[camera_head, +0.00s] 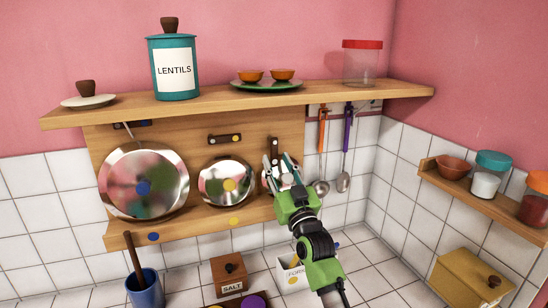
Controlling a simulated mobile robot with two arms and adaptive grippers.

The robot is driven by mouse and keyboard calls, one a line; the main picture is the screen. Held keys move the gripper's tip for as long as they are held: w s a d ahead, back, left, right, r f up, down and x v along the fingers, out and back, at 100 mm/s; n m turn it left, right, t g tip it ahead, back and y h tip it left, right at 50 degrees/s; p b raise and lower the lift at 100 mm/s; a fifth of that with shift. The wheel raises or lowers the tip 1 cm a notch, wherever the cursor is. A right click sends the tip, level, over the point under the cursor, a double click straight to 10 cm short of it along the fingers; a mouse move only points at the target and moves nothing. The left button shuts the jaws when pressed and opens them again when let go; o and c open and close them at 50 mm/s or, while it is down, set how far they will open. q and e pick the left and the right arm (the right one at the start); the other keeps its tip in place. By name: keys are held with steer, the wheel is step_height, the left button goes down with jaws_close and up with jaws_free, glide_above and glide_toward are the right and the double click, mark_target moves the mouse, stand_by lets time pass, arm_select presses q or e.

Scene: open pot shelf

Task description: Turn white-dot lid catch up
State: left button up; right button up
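The right-most shiny round lid (266,179) on the wooden back board is mostly hidden behind my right gripper, and its dot is not visible. Above it is a small dark catch (274,146), which looks upright, with its lower end near my fingertips. My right gripper (278,162), green and black, reaches up from below. Its fingers are apart in front of the lid, just below the catch. Whether they touch it I cannot tell. My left gripper is not in view.
A yellow-dot lid (225,195) hangs beside it under a level dark catch (225,138); a larger blue-dot lid (130,170) is farther left. Utensils (345,160) hang close on the right. The upper shelf (200,103) juts out above. A salt box (229,274) stands below.

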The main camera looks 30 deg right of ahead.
mark_target(275, 157)
steer(key=shift+x, duration=1.7)
steer(key=shift+s, duration=0.1)
jaws_close()
